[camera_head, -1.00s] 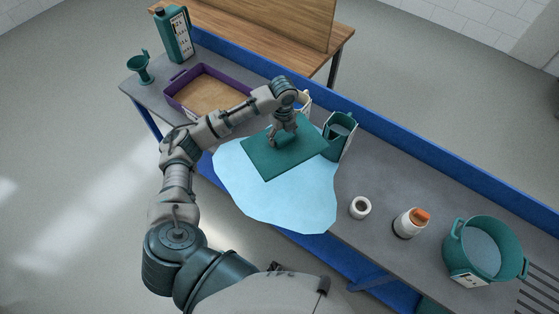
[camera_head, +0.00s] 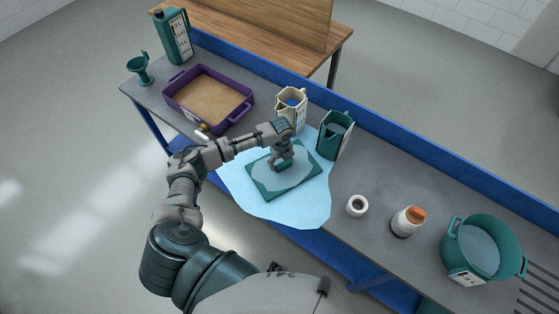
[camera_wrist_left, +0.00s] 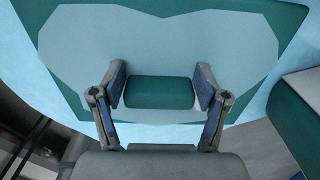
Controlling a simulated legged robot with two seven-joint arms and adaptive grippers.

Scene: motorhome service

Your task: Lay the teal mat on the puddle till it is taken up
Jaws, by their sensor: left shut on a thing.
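The teal mat (camera_head: 256,182) lies flat on the light blue puddle (camera_head: 291,210) on the grey bench. A large pale grey-blue patch covers much of the mat's top, with teal showing at its corners. My left gripper (camera_head: 284,163) is over the middle of the mat, shut on its raised teal grip. In the left wrist view the grip (camera_wrist_left: 159,92) sits between the two fingers, and the mat (camera_wrist_left: 285,22) spreads beyond them. The puddle reaches out past the mat, mostly toward the bench's front edge. My right gripper is not in view.
A teal jug (camera_head: 335,136) and a cream jug (camera_head: 291,108) stand just behind the mat. A purple tray (camera_head: 247,112) is at left, near a funnel (camera_head: 141,68) and canister (camera_head: 174,38). A white ring (camera_head: 357,206), an orange-capped bottle (camera_head: 407,222) and a teal pot (camera_head: 483,250) stand right.

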